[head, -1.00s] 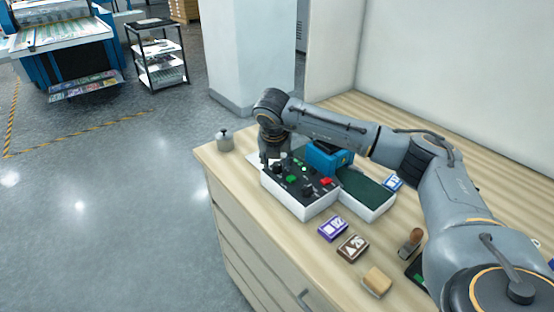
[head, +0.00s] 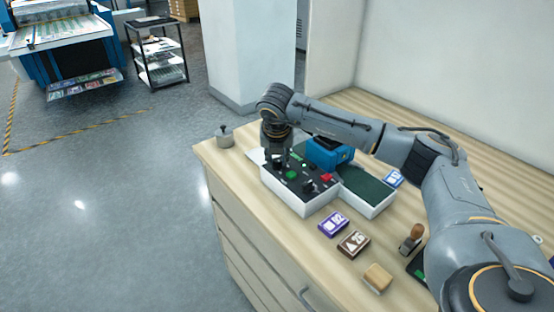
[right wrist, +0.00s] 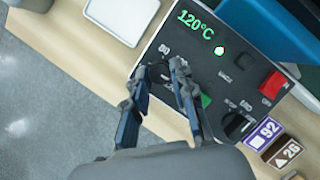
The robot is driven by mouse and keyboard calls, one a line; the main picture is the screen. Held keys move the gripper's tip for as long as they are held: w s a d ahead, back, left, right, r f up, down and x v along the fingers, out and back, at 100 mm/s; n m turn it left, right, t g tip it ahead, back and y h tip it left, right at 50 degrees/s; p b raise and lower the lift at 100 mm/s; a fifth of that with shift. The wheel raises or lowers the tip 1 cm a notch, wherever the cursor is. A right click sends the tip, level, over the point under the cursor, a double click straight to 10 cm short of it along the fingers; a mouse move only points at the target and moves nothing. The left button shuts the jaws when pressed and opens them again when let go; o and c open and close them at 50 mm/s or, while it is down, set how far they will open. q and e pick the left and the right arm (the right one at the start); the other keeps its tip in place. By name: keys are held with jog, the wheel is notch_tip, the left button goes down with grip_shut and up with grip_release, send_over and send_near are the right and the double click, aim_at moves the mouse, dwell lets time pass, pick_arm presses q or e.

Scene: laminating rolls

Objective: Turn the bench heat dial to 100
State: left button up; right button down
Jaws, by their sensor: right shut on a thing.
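The control box (head: 310,210) stands on the wooden bench, with a dark sloping panel. In the right wrist view its display (right wrist: 195,24) reads 120°C in green. My right gripper (head: 277,163) reaches down onto the left part of the panel. In the right wrist view my right gripper (right wrist: 161,72) has its two fingers on either side of the dark heat dial (right wrist: 160,73), shut on it. The fingers partly hide the dial and its scale, so its pointer is unclear. My left gripper is not in view.
A red switch (right wrist: 272,85) and another black knob (right wrist: 235,124) share the panel. A blue device (head: 330,153) stands behind it. Purple (head: 333,224) and brown (head: 353,244) blocks lie in front. A small metal weight (head: 224,137) sits near the bench's left corner.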

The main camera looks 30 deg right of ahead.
jog(key=shift+d+f+n+t+y+b, duration=0.2)
jog(key=shift+n+t+y+b, duration=0.15)
jog(key=shift+n+b, duration=0.7)
jog(key=n+y+b, duration=0.1)
jog(key=n, duration=0.2)
jog(key=shift+s, duration=0.1)
jog(key=shift+d+r+n+y+b, duration=0.15)
jog(key=shift+n+y+b, duration=0.35)
jog(key=shift+n, duration=0.75)
jog(key=shift+n+y, duration=0.65)
jog(key=shift+n, duration=0.85)
jog(key=c, duration=1.1)
grip_release()
jog(key=shift+r, duration=0.1)
